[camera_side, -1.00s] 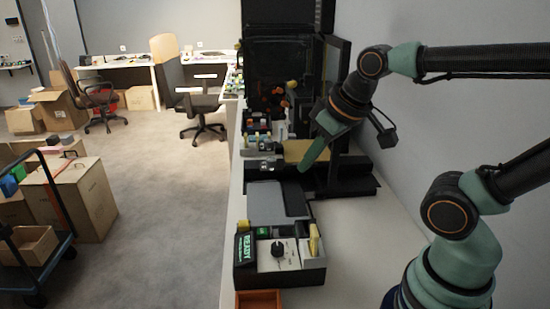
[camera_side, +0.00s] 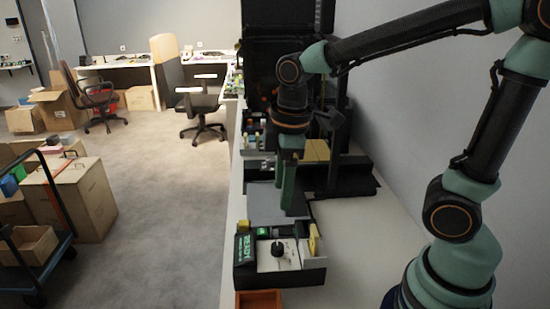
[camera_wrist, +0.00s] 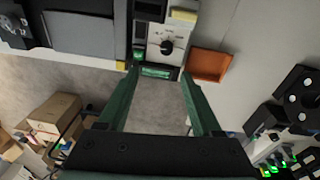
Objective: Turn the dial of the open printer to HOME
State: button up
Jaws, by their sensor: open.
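The dial (camera_side: 277,249) is a black knob on a white plate (camera_side: 290,260) in the near control panel; it also shows in the wrist view (camera_wrist: 167,46), above the fingertips. The panel has a black READY display (camera_side: 245,248) at its left. The printer (camera_side: 285,85) is the dark machine behind, with its lid raised. My gripper (camera_side: 288,208) points down, behind and above the panel in the side view. In the wrist view its two green fingers (camera_wrist: 160,80) are spread apart with nothing between them. The dial's markings are too small to read.
An orange tray (camera_side: 258,299) sits just in front of the panel. A yellow piece (camera_side: 313,243) stands at the panel's right. A grey flat tray (camera_side: 264,198) lies behind it. The bench's left edge drops to the floor. A wall rises on the right.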

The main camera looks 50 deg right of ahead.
aim_at(277, 246)
jog(key=f, duration=0.4)
jog(key=f+n, duration=0.1)
jog(key=f, duration=0.4)
jog(key=a+f+n+g, duration=0.1)
jog(key=f, duration=0.3)
jog(key=shift+w+f, duration=0.15)
jog(key=shift+f, duration=0.1)
grip_shut()
